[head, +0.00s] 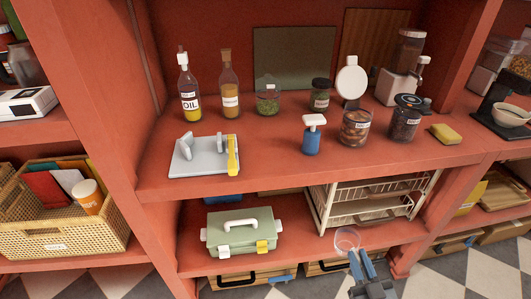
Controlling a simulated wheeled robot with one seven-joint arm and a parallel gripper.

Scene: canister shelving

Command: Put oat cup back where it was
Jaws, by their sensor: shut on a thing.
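My gripper (362,264) is at the bottom of the head view, in front of the lower shelf. It is shut on a small clear cup (346,239), which shows just beyond the fingertips. The cup looks see-through with a pale rim; I cannot read any label or make out oats in it. My gripper hides part of its lower side. It appears in front of the wire rack, below the upper shelf's front edge.
The upper shelf (270,180) holds bottles, a green-filled jar (268,98), a brown-filled jar (355,128), a dark jar (404,118) and a blue pump bottle (311,140). Below are a green toolbox (241,232) and a wire rack (365,204). A wicker basket (60,232) holds an orange cup (88,198).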

